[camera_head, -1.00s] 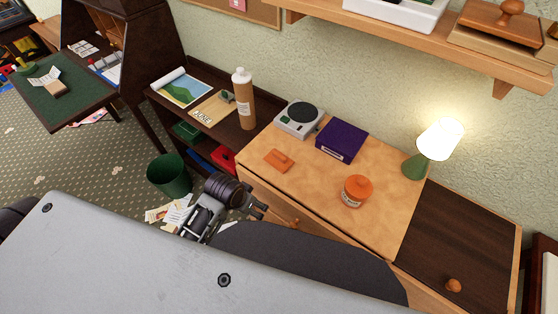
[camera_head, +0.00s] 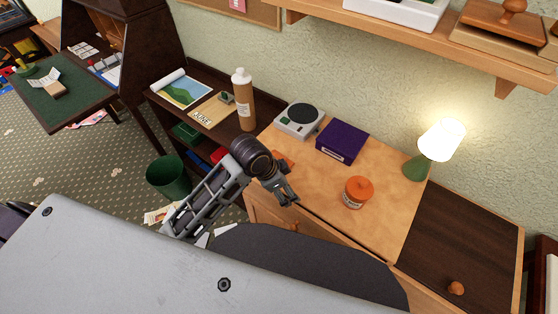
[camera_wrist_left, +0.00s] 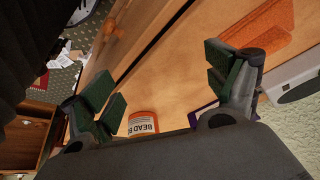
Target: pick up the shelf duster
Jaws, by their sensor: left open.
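A flat orange block (camera_head: 285,157) lies on the light wooden cabinet top, partly hidden behind my left wrist in the head view. In the left wrist view the orange block (camera_wrist_left: 265,27) shows at upper right, beyond one finger and apart from it. I cannot tell whether this block is the shelf duster, and nothing else is clearly one. My left gripper (camera_head: 287,196) is over the cabinet's front edge, near the block. In the left wrist view its green-padded fingers (camera_wrist_left: 167,88) are spread with nothing between them. My right gripper is not in view.
An orange-lidded jar (camera_head: 357,192), a purple box (camera_head: 342,141), a grey device with a round black top (camera_head: 299,120) and a lit lamp (camera_head: 439,140) stand on the cabinet. A brown bottle (camera_head: 243,100) stands to the left. A wall shelf (camera_head: 420,42) hangs above.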

